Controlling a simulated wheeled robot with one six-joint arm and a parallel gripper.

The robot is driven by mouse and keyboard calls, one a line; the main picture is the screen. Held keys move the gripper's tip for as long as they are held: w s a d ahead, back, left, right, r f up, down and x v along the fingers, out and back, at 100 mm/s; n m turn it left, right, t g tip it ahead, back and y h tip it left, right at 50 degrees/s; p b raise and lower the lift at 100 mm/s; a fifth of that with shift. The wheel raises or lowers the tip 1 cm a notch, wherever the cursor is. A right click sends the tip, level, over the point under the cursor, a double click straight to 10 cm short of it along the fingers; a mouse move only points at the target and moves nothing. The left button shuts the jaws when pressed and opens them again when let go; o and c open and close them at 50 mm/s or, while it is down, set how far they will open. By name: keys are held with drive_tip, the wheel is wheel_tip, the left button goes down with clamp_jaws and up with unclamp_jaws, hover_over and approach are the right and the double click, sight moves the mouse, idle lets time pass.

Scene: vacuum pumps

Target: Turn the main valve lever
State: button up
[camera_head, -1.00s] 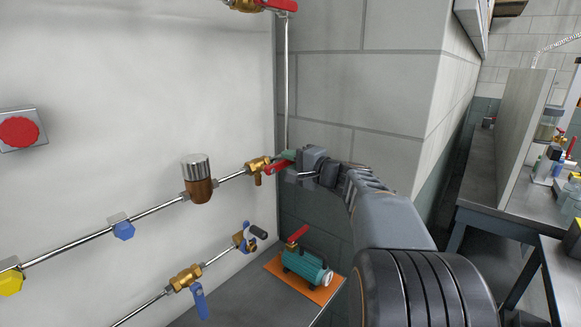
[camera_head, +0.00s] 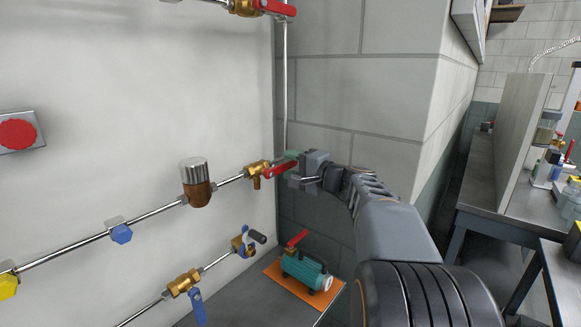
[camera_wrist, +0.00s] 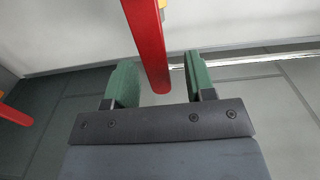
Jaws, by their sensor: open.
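A brass valve (camera_head: 256,168) with a red lever (camera_head: 279,170) sits on the middle pipe. My gripper (camera_head: 292,163) is at this lever, to its right. In the wrist view the red lever (camera_wrist: 147,45) reaches down from the top, with its free end in the gap between the two green fingers of my gripper (camera_wrist: 160,80). The jaws are open, and a gap shows on both sides of the lever. Whether the lever lies at the fingers' depth is hard to tell. In the head view my gripper partly hides the lever's end.
Another red-lever valve (camera_head: 262,8) is at the top. Below, a teal pump (camera_head: 305,271) with a red lever stands on an orange base (camera_head: 330,297). Blue-handled valves (camera_head: 186,283) lie on the lower pipe. A red button (camera_head: 17,134) is at the left. A block wall (camera_head: 390,80) stands behind my arm.

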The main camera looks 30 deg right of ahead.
drive_tip(key=shift+s+d, duration=0.2)
drive_tip(key=shift+s, duration=0.25)
drive_tip(key=shift+b+v, duration=1.15)
drive_tip(key=shift+v, duration=0.75)
drive_tip(key=shift+b+v, duration=0.4)
drive_tip(key=shift+v, duration=0.7)
